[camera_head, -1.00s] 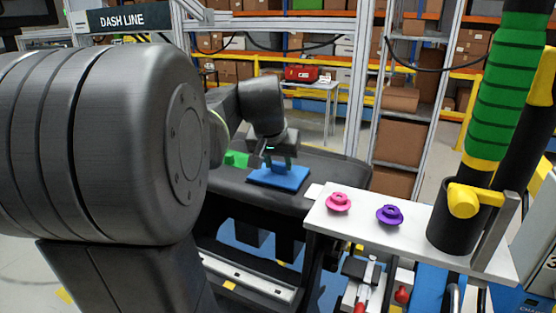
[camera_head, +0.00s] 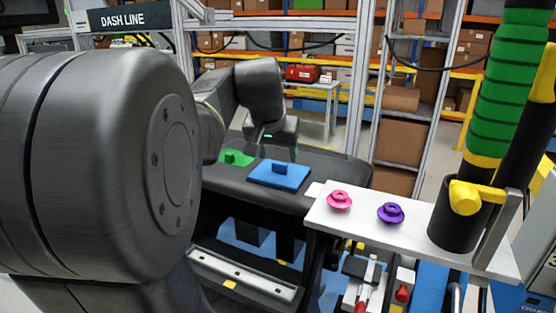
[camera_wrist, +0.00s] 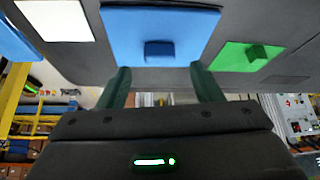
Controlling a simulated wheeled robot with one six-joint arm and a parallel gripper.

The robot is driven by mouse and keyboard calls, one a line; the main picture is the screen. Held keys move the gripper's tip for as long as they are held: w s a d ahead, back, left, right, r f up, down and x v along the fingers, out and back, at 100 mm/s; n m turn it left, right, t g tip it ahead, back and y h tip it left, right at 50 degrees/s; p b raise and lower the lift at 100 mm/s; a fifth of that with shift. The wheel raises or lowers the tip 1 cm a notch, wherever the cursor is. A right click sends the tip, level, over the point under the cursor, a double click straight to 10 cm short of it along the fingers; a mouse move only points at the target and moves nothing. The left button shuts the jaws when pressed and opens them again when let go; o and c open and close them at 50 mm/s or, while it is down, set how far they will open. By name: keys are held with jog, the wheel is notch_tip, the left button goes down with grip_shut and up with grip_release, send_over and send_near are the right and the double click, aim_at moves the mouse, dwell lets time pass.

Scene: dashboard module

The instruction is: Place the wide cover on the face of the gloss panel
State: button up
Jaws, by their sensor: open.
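A flat blue plate with a block handle (camera_head: 279,174), the widest cover-like piece in view, lies on the dark dashboard top (camera_head: 325,172). It also shows in the wrist view (camera_wrist: 130,30), handle facing my gripper. A smaller green plate with a block handle (camera_head: 235,158) lies to its left in the head view. My gripper (camera_wrist: 160,74) is open and empty, its two fingers apart and clear of the blue handle. In the head view its fingers are hard to make out. I cannot tell which surface is the gloss panel; a dark square patch (camera_wrist: 286,80) lies beside the green plate.
A white square (camera_head: 315,190) lies at the dashboard's right edge. A white shelf (camera_head: 362,224) to the right holds a pink knob (camera_head: 339,200) and a purple knob (camera_head: 390,213). A green and yellow post (camera_head: 505,90) stands at the far right.

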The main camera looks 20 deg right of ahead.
aim_at(279, 163)
jog(key=v, duration=0.8)
jog(key=shift+s+r, duration=0.15)
jog(key=shift+r, duration=0.2)
jog(key=shift+a, duration=0.1)
jog(key=x, duration=1.2)
jog(key=shift+f, duration=0.4)
notch_tip(279, 163, up, 3)
jog(key=shift+f, duration=0.15)
jog(key=shift+r, duration=0.55)
